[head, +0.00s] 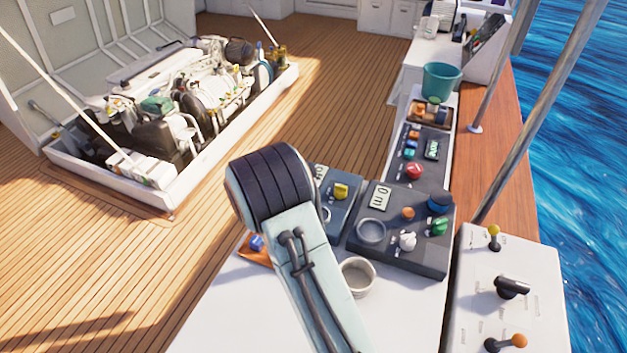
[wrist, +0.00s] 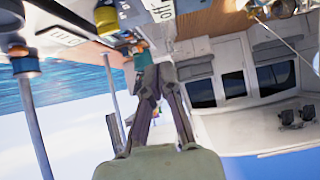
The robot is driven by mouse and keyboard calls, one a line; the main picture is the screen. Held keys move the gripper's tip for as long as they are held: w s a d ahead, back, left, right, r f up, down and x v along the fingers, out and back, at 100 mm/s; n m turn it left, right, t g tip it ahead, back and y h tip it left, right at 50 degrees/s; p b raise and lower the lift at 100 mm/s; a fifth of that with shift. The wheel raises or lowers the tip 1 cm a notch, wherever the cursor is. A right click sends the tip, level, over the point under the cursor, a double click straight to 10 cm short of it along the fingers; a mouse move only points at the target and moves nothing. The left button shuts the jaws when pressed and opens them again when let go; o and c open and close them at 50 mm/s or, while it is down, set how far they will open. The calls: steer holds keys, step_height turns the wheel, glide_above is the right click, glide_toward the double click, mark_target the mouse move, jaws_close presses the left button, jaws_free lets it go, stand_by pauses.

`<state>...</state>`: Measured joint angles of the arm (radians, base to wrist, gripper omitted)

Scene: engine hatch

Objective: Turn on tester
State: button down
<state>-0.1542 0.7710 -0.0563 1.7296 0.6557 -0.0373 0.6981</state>
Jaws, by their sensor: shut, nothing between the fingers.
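A blue-grey box (head: 343,215) with a yellow knob (head: 341,191) stands on the white counter, partly hidden behind my arm. Beside it is a dark box (head: 420,258) with a "0 m" label, a round dial, and orange, blue, green and white knobs. I cannot tell for sure which box is the tester. In the wrist view a panel with an "off" label (wrist: 161,8) is at the top, and a yellow knob (wrist: 106,18) is left of it. My gripper (wrist: 152,74) is shut and empty, apparently below the panel in that picture. My arm hides it in the head view.
A round metal cup (head: 357,278) and an orange tray (head: 258,250) are near my arm. A panel with a red button (head: 414,171) and a teal bucket (head: 441,82) stand farther back. A white lever console (head: 512,300) is at right. The wooden deck (head: 320,85) is open.

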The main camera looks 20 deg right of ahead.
steer(key=x, duration=0.8)
steer(key=shift+w+d+f, duration=0.1)
steer(key=shift+d+f, duration=0.1)
steer(key=f, duration=0.3)
steer(key=shift+w+d+f, duration=0.15)
steer(key=shift+w+d, duration=0.15)
steer(key=shift+w, duration=0.05)
steer(key=shift+f, duration=0.5)
steer(key=shift+w+d+f+g+y, duration=0.15)
steer(key=shift+d+g+y, duration=0.15)
steer(key=shift+g, duration=0.2)
steer(key=shift+a+f, duration=0.1)
steer(key=shift+f, duration=0.05)
steer(key=shift+a, duration=0.15)
